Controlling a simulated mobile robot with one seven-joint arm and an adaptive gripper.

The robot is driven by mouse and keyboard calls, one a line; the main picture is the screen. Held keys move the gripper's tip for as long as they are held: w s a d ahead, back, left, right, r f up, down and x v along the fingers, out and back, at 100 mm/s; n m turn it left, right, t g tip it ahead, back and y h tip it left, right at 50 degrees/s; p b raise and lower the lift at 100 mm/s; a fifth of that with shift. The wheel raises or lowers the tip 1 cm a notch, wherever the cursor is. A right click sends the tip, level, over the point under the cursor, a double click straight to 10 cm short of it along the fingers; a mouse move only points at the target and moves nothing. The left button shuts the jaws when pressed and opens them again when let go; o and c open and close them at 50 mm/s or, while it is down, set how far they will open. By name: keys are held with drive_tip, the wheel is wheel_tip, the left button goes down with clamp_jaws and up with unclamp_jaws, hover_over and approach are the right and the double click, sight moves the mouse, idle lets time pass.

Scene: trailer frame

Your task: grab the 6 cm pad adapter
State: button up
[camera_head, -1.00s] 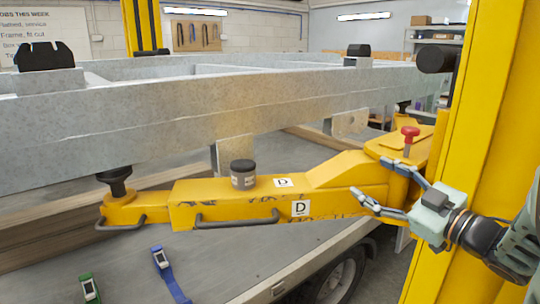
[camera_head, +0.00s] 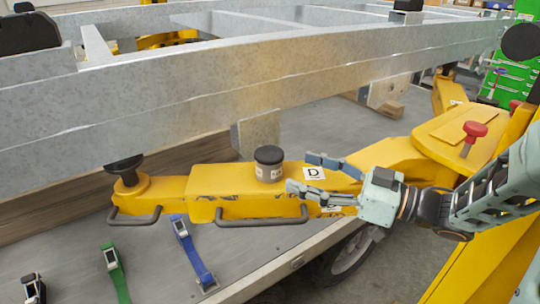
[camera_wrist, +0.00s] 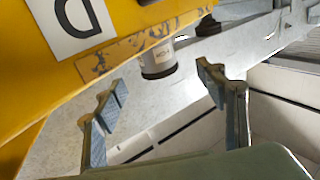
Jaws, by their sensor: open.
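The pad adapter (camera_head: 268,164) is a short grey cylinder with a dark top and a pale label band. It stands upright on the yellow lift arm (camera_head: 225,182), beside a white "D" label. My gripper (camera_head: 307,174) is open and empty just right of the adapter in the head view, its fingers pointing left toward it. In the wrist view the adapter (camera_wrist: 158,60) shows beyond and between the fingertips of the gripper (camera_wrist: 160,90), apart from both. The adapter's size cannot be read for certain.
The galvanised trailer frame (camera_head: 200,92) runs above and behind the adapter, with a hanging bracket (camera_head: 256,133) close behind it. A dark handle rail (camera_head: 262,218) runs along the arm's front. Straps (camera_head: 192,252) lie on the grey deck. A red knob (camera_head: 474,130) stands at right.

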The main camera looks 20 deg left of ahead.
sight(269, 159)
drive_tip(key=x, duration=0.3)
drive_tip(key=shift+a, duration=0.35)
drive_tip(key=shift+w+p+x, duration=0.15)
drive_tip(key=shift+p+x, duration=0.25)
drive_tip(key=shift+x, duration=0.95)
drive_tip(key=shift+w+p+x, duration=0.1)
drive_tip(key=shift+p+x, duration=0.3)
drive_tip(key=shift+x, duration=0.95)
drive_tip(key=shift+c, duration=0.3)
drive_tip(key=c, duration=1.7)
drive_tip(key=shift+r, duration=0.1)
